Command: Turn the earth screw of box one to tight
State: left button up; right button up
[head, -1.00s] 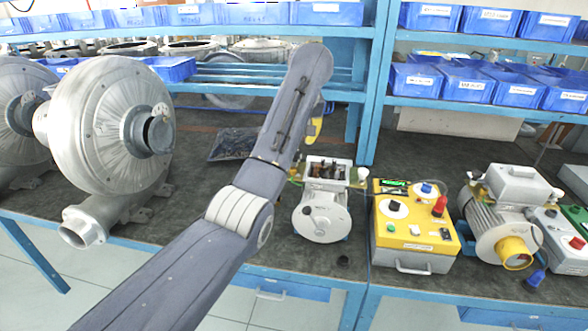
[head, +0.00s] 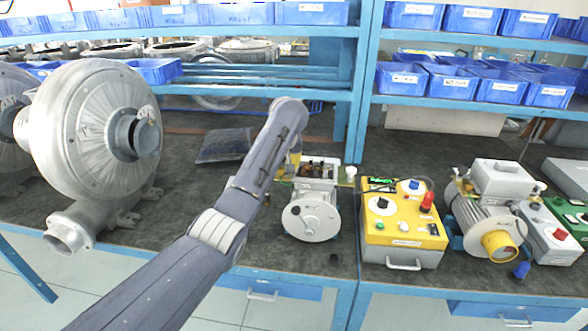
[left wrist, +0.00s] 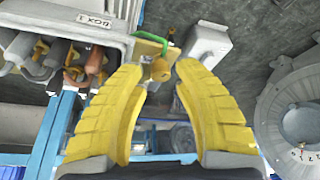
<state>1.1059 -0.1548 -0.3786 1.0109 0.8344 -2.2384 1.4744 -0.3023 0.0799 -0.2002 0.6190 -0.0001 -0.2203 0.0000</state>
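Box one is the open terminal box (head: 318,170) on top of a small grey motor (head: 311,216) in the head view. In the left wrist view the box wall (left wrist: 104,21) carries an upside-down "BOX 1" label. A brass earth screw (left wrist: 160,70) sits on a plate beside the box, with a green-and-yellow wire next to it. My left gripper (left wrist: 153,74) has its yellow fingers spread, with the screw head showing between the tips. I cannot tell whether a fingertip touches it. In the head view my forearm mostly hides this gripper (head: 294,159). My right gripper is not in view.
A yellow test box (head: 403,230) stands right of the motor, and another motor (head: 487,220) beyond it. A large blower (head: 90,130) stands at the left. A dark flat tray (head: 224,146) lies behind my arm. Shelves with blue bins line the back.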

pick_arm(q)
jog(key=shift+w+a+f, duration=0.1)
jog(key=shift+w+f, duration=0.1)
jog(key=shift+f, duration=0.4)
grip_shut()
